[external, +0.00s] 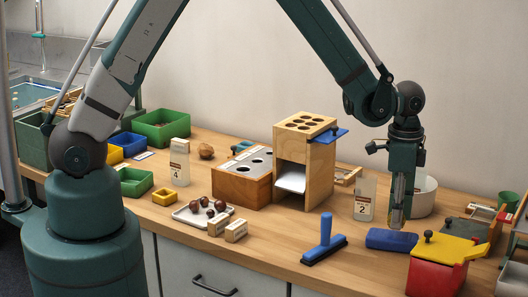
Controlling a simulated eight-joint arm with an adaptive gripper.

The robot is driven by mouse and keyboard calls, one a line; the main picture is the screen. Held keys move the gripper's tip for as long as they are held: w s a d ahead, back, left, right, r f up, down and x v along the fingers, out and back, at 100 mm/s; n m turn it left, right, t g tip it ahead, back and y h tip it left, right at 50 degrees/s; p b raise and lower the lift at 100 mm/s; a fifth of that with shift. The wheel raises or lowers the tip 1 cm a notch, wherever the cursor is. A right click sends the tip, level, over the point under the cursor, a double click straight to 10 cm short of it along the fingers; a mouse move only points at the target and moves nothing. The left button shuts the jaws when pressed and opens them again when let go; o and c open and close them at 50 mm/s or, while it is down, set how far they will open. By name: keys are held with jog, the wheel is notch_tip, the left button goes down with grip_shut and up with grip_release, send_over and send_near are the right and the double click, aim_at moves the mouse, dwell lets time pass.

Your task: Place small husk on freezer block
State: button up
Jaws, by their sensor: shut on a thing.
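My gripper (398,222) points straight down at the right of the bench, and its fingertips are close to the blue freezer block (391,239). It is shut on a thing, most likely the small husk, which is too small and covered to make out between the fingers. The freezer block lies flat on the wood, and no husk shows on its visible top. I cannot tell whether the fingertips touch the block or hang just over or behind it.
A blue squeegee (325,241) stands left of the block, and a red box with a yellow lid (440,262) is at its right front. A bag labelled 2 (365,198) and a white bowl (424,196) stand behind. A tray of chestnuts (186,213) is further left.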

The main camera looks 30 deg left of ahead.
jog(key=shift+f, duration=0.95)
jog(key=shift+f+b, duration=0.2)
jog(key=shift+b, duration=0.1)
jog(key=o, duration=0.8)
jog(key=shift+r, duration=0.15)
notch_tip(320, 180, up, 12)
jog(key=shift+r+p, duration=0.1)
jog(key=shift+p, duration=1)
